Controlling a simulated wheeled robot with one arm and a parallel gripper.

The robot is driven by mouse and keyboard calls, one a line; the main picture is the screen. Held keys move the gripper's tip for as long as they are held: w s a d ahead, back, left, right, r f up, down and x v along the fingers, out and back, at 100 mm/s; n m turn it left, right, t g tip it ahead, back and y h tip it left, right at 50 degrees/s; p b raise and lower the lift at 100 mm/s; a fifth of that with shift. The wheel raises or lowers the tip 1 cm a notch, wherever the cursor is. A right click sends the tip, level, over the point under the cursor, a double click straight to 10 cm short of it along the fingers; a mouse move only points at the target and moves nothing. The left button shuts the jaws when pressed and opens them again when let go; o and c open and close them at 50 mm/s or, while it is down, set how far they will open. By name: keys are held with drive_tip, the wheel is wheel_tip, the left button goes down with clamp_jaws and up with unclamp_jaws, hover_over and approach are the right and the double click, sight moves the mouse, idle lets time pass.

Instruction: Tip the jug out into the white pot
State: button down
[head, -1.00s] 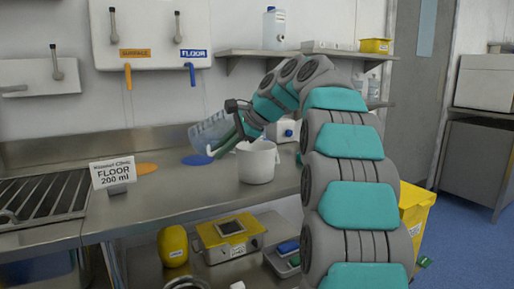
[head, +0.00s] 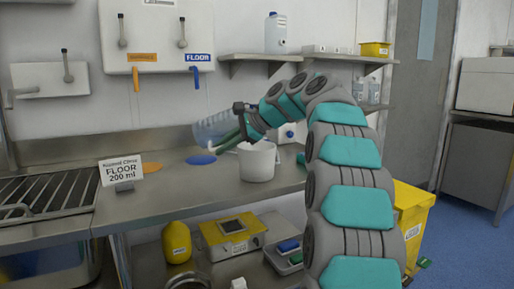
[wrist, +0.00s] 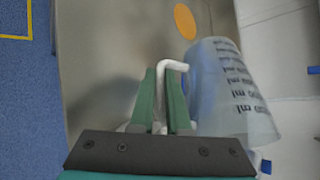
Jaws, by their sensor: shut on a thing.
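The clear bluish jug (head: 212,127) is held in the air above the counter, to the upper left of the white pot (head: 257,165), and looks tilted. My gripper (head: 236,138) is shut on the jug's white handle. In the wrist view the green fingers (wrist: 163,108) close around the handle (wrist: 173,66), with the jug's body (wrist: 232,90) and its printed marks to the right. The white pot stands upright on the counter, its near side clear. My gripper partly hides the jug in the head view. I cannot see what is in the jug or the pot.
A "FLOOR 200 ml" sign (head: 121,171) stands at the left of the steel counter (head: 185,192), by a drain rack (head: 45,195). Orange and blue discs (head: 201,160) lie behind. A white box stands behind the pot. A yellow bin (head: 412,215) is at right.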

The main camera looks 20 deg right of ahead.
drive_tip(key=shift+r, duration=0.1)
drive_tip(key=shift+s+d+r+t+y, duration=0.2)
drive_tip(key=shift+d+t+y, duration=0.15)
drive_tip(key=shift+y, duration=0.1)
drive_tip(key=shift+s+d+r+t+y, duration=0.15)
drive_tip(key=shift+d+r+t+y, duration=0.05)
drive_tip(key=shift+d+t+y, duration=0.2)
idle(1.8)
